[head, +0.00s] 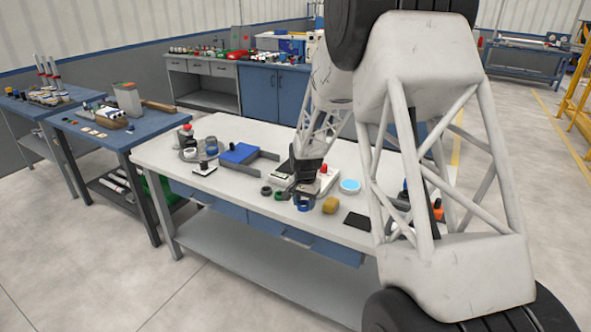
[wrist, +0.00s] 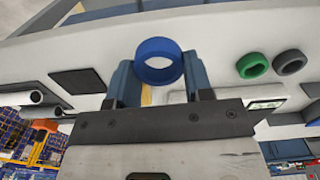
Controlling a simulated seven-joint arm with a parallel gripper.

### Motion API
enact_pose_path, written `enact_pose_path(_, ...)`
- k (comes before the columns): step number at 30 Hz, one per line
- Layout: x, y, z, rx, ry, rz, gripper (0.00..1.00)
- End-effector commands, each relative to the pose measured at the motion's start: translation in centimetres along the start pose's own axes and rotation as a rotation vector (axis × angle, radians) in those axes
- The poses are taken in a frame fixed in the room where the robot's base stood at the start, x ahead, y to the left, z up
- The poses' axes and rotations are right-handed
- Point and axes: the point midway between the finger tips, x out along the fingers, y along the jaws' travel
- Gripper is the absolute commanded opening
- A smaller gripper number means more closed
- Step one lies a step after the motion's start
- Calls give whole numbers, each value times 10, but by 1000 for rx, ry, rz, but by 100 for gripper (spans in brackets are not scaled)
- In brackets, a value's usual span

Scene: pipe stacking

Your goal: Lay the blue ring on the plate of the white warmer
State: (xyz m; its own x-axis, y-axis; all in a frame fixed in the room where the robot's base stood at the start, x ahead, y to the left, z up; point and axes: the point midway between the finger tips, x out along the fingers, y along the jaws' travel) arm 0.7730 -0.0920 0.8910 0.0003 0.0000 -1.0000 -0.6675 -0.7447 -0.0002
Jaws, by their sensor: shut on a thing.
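The blue ring (wrist: 158,61) is held between the two fingers of my gripper (wrist: 160,72) in the wrist view. In the head view, my gripper (head: 305,190) is low over the front of the white table, with the blue ring (head: 304,205) at its lower end.
A green ring (wrist: 252,65) and a grey ring (wrist: 290,62) lie on the table (head: 240,205). A yellow block (head: 330,205), a black mat (head: 356,220) and a light-blue round dish (head: 350,186) are to the gripper's right.

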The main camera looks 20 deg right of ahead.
Motion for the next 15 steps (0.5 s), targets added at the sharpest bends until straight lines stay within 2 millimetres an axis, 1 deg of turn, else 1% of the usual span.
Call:
enact_pose_path(3, -5, -12, -22, 8, 1, -1, 25)
enact_pose_path(15, -19, -49, -90, 35, 0, 0, 25)
